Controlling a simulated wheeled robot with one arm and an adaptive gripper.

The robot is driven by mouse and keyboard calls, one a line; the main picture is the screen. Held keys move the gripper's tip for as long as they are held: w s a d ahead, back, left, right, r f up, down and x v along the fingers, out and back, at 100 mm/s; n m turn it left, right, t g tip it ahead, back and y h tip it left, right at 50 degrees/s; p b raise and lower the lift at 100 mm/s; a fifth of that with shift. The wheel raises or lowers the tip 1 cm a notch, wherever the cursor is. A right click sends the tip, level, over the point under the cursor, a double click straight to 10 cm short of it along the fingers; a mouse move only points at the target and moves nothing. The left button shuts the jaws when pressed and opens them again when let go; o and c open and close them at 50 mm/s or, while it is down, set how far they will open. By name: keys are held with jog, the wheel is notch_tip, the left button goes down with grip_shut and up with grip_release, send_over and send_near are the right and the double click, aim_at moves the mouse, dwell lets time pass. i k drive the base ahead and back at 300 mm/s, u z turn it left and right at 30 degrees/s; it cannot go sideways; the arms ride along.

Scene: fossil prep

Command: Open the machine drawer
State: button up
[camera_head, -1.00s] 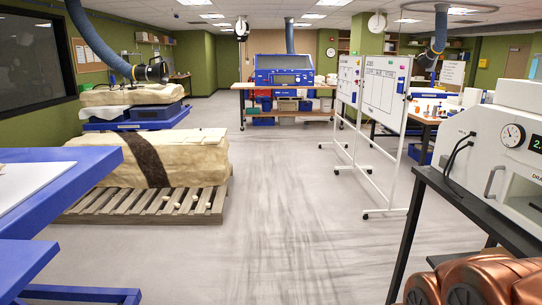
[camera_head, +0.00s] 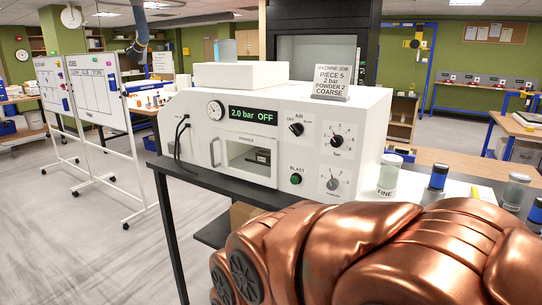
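The white machine (camera_head: 262,122) stands on a dark table in the middle of the head view. Its front has a gauge, a display reading "2.0 bar OFF", several knobs and a green blast button. The machine drawer (camera_head: 250,157) looks like the windowed front panel at the lower middle, with a grey handle (camera_head: 214,152) at its left side. It appears shut, and a dark object shows behind the window. My copper-coloured arm fills the lower right of the view. My gripper is not visible.
A sign (camera_head: 334,82) reading "PIECE 5, 2 bar, POWDER 2, COARSE" stands on the machine. Whiteboards (camera_head: 100,97) on wheels stand left. The floor at left is clear.

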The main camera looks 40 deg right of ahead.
aim_at(245, 166)
jog(key=z, duration=1.05)
jog(key=i, duration=0.35)
jog(key=u, duration=2.2)
